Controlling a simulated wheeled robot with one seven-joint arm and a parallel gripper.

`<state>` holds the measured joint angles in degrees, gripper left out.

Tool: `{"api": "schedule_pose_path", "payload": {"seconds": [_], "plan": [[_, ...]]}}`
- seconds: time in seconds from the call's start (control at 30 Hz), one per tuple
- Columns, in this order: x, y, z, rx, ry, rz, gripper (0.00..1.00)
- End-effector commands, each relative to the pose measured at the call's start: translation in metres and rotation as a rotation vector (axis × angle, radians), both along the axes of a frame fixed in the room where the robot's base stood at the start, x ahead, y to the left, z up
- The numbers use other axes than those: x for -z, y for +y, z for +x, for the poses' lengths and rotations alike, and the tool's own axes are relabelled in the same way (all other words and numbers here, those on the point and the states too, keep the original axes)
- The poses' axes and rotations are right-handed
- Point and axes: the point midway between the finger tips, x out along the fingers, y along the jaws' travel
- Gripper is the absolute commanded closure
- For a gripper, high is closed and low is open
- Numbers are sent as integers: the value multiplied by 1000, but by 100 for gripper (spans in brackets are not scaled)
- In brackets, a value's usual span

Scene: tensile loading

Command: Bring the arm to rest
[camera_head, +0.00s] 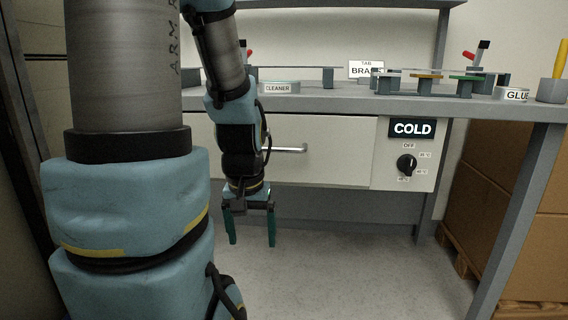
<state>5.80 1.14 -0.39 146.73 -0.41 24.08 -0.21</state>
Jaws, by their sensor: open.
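My gripper (251,240) hangs at the end of my arm in the head view, pointing down. Its two green fingers are apart, with nothing between them. It is in front of the bench and below the level of the drawer (340,152), over the open floor. My arm's upper links fill the left of the view and hide part of the bench and drawer. The arm is bent, with its forearm coming down from the top.
The grey bench top (330,102) carries a cleaner label (278,88), a brass sign (366,70), a rack with strips (430,82) and a glue label (515,95). A COLD panel with a black knob (406,165) is beside the drawer. Brown boxes (510,190) stand at right.

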Motion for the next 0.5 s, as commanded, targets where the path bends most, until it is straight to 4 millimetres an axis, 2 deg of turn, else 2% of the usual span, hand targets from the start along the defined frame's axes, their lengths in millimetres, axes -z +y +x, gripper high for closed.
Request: {"api": "schedule_pose_path", "payload": {"seconds": [0.03,0.17,0.5], "plan": [[-21,0,0,0,0,0,10],[-53,0,0,1,1,0,10],[-161,0,0,1,1,1,10]]}}
